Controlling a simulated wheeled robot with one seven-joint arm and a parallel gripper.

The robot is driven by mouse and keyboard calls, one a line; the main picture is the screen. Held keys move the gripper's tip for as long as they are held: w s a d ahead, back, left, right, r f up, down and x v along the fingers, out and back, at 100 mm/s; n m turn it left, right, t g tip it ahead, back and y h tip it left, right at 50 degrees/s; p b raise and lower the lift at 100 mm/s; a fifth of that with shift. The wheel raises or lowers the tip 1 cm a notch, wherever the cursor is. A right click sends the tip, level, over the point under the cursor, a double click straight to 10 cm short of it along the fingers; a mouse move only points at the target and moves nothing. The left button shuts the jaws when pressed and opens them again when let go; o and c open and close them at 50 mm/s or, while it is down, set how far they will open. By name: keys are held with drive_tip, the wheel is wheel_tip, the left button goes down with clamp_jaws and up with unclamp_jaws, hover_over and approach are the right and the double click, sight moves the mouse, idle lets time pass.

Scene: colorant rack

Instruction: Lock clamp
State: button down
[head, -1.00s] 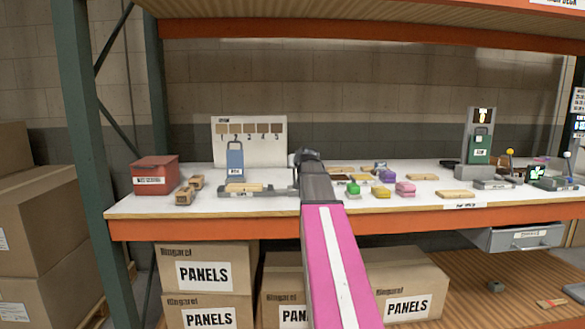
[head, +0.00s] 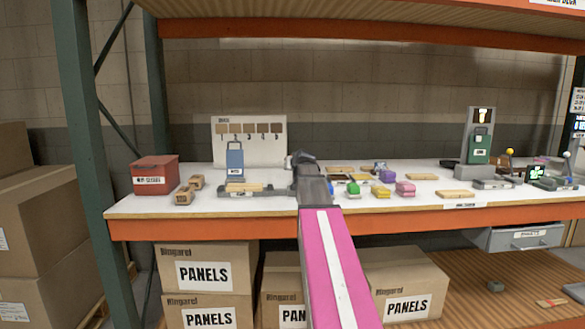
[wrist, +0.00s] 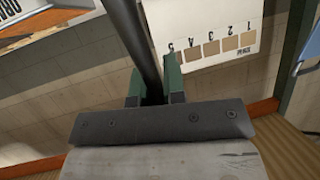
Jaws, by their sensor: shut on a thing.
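The clamp fixture (head: 268,192) is a low grey base on the shelf, with a pale wooden panel (head: 243,186) lying on it. Its right end is hidden behind my arm. My gripper (head: 295,160) is at that right end, and its fingers are hard to make out in the head view. In the wrist view, my gripper (wrist: 155,88) has two green-sided fingers closed on a thick dark bar (wrist: 138,40). The bar appears to be the clamp's lever; its far end runs out of the picture.
A blue tagged stand (head: 235,160) is behind the fixture, before a sample board (head: 270,152). A red box (head: 154,175) and small wooden blocks (head: 190,189) are left. Green, yellow and pink pieces (head: 381,192) lie right of my arm. A green device (head: 480,148) stands farther right.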

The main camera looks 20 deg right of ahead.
drive_tip(key=shift+s+a+r+t, duration=0.15)
drive_tip(key=shift+s+r+t, duration=0.2)
drive_tip(key=shift+s+t, duration=0.25)
drive_tip(key=shift+s+a+r+t, duration=0.1)
drive_tip(key=shift+s+r+t, duration=0.25)
drive_tip(key=shift+t, duration=0.45)
drive_tip(key=c, duration=1.2)
unclamp_jaws()
drive_tip(key=shift+s, duration=0.1)
drive_tip(key=s, duration=0.3)
drive_tip(key=s+r, duration=0.1)
drive_tip(key=s, duration=0.3)
drive_tip(key=s+a, duration=0.1)
drive_tip(key=s, duration=0.2)
drive_tip(key=shift+s+r, duration=0.15)
drive_tip(key=shift+s, duration=0.1)
